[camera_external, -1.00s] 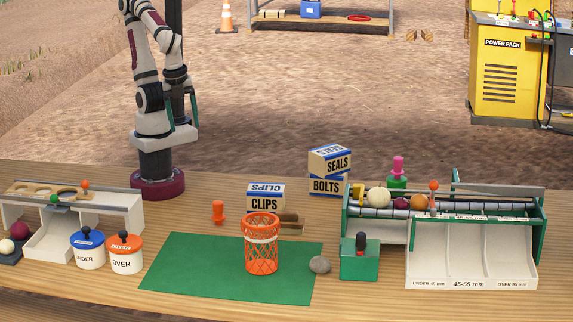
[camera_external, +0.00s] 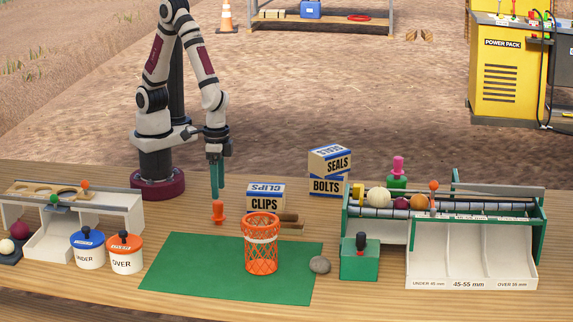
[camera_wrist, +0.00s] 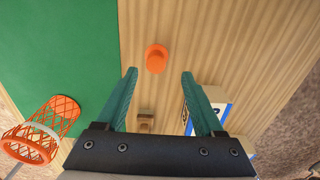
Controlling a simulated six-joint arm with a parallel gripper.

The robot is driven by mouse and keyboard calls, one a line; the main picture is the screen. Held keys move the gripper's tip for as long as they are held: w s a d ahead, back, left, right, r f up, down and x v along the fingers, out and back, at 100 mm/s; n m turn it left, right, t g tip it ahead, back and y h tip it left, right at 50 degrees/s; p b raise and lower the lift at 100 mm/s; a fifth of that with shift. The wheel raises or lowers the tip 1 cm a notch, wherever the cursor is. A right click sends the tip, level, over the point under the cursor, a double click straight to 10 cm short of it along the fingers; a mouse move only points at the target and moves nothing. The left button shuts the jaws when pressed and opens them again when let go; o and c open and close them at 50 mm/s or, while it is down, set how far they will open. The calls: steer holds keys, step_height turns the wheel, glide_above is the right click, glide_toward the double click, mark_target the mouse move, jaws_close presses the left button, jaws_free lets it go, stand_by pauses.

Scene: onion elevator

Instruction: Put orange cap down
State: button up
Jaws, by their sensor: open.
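The orange cap (camera_external: 218,212) stands on the bare wood of the table, just behind the green mat's upper edge. In the wrist view the orange cap (camera_wrist: 156,58) lies just beyond the fingertips, in line with the gap between them. My gripper (camera_external: 217,196) points down directly over the cap in the external view. Its two green fingers are spread apart with nothing between them, as the wrist view of my gripper (camera_wrist: 158,74) shows. The fingertips look close to the cap's top; I cannot tell whether they touch it.
An orange mesh basket (camera_external: 261,246) stands on the green mat (camera_external: 190,270), right of the cap. The CLIPS box (camera_external: 265,204) is near on the right. The blue-lidded UNDER bucket (camera_external: 88,254) and orange-lidded OVER bucket (camera_external: 125,258) stand to the left. The sorter (camera_external: 470,255) is far right.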

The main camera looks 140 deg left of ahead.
mark_target(218, 202)
steer(key=f, duration=0.5)
steer(key=shift+w+d+f, duration=0.2)
steer(key=shift+d+f, duration=0.1)
steer(key=shift+f, duration=0.05)
jaws_close()
